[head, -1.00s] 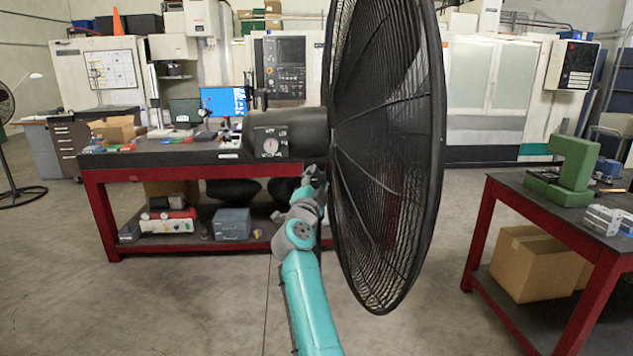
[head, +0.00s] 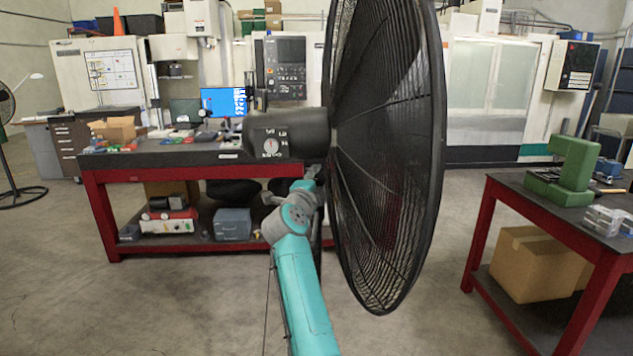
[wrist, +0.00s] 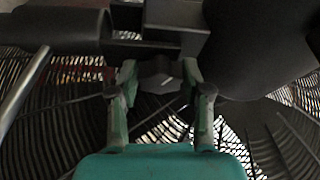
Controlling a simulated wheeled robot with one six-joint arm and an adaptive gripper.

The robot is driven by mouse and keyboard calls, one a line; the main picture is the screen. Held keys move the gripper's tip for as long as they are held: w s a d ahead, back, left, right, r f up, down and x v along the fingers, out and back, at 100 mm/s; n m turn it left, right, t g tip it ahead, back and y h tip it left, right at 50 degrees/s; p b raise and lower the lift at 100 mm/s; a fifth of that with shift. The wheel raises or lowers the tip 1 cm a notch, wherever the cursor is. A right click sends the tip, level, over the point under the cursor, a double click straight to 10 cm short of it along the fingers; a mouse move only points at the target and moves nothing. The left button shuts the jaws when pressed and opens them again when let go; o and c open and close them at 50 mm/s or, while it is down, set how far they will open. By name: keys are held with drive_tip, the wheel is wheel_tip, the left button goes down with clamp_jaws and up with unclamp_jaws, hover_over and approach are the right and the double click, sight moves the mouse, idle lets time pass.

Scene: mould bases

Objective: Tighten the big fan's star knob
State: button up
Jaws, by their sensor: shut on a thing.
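The big black fan stands upright in the head view, its round wire cage (head: 390,150) seen nearly edge-on. Its dark motor housing (head: 290,133), with a dial on the side, sticks out to the left of the cage. My gripper (head: 312,176) is just below the housing, small and partly hidden against dark parts. In the wrist view my gripper (wrist: 160,82) has its two green fingers closed on the sides of a dark knob (wrist: 159,72) with a short pale mark on its face. The knob's far side is hidden.
A red-framed workbench (head: 140,160) stands behind the fan at left. Another red-framed table (head: 510,190) at right carries a green block (head: 572,170), with a cardboard box (head: 535,262) below. The floor in front is clear. Fan parts crowd my gripper closely.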

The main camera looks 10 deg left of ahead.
drive_tip(key=m+g, duration=0.2)
drive_tip(key=m, duration=0.3)
drive_tip(key=shift+r+m, duration=0.15)
drive_tip(key=shift+m, duration=0.15)
drive_tip(key=m+g+y, duration=0.1)
drive_tip(key=m, duration=0.1)
drive_tip(key=m+g+y, duration=0.1)
drive_tip(key=m, duration=0.1)
drive_tip(key=shift+d+m+y, duration=0.15)
drive_tip(key=shift+m+y, duration=0.15)
drive_tip(key=shift+m, duration=0.1)
idle(0.3)
drive_tip(key=o, duration=1.2)
drive_tip(key=shift+c, duration=0.2)
drive_tip(key=shift+r, duration=0.1)
drive_tip(key=v, duration=0.8)
